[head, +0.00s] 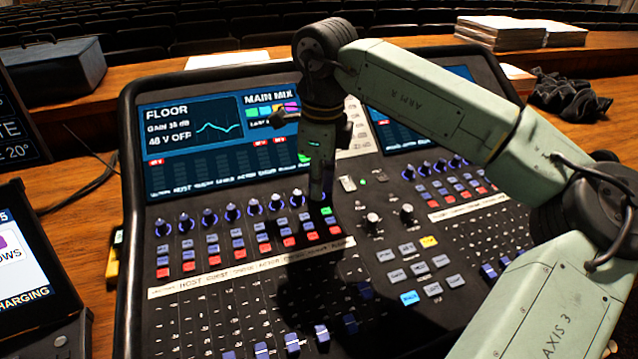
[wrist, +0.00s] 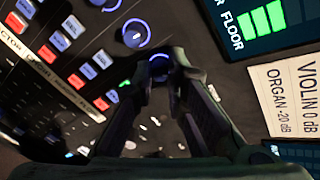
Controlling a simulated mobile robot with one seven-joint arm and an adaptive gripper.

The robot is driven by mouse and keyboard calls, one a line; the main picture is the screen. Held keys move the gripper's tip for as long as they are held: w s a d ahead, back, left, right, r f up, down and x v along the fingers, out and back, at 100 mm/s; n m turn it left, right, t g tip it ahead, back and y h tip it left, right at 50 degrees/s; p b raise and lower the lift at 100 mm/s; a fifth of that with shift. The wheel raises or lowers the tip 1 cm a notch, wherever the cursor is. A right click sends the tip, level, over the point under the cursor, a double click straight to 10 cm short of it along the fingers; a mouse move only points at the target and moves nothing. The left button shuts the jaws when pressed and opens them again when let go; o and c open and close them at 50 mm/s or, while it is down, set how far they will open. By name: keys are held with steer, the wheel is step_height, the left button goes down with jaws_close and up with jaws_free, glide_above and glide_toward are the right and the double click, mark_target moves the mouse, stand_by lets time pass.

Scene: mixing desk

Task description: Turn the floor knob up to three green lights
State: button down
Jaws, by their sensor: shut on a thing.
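The floor knob (wrist: 159,61) shows as a dark cap with a blue ring between my fingertips in the wrist view. It is the last knob at the right end of the left knob row. My gripper (wrist: 160,72) is shut on it, with one finger on each side. In the head view my gripper (head: 321,193) points down onto the knob row and mostly hides this knob. Beside the FLOOR label in the wrist view, the lights (wrist: 262,20) show three green blocks. The screen runs out of the picture there.
The neighbouring knob (wrist: 134,34) stands close to my fingers. Rows of small buttons (head: 240,243) and faders (head: 292,341) lie in front on the mixing desk. A paper note (wrist: 285,95) is beside the lights. A tablet (head: 30,262) stands at the left.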

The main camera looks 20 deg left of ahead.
steer(key=shift+w+r, duration=0.1)
steer(key=c, duration=1.6)
jaws_free()
steer(key=r, duration=1.2)
steer(key=shift+s+d, duration=0.3)
steer(key=shift+s, duration=0.05)
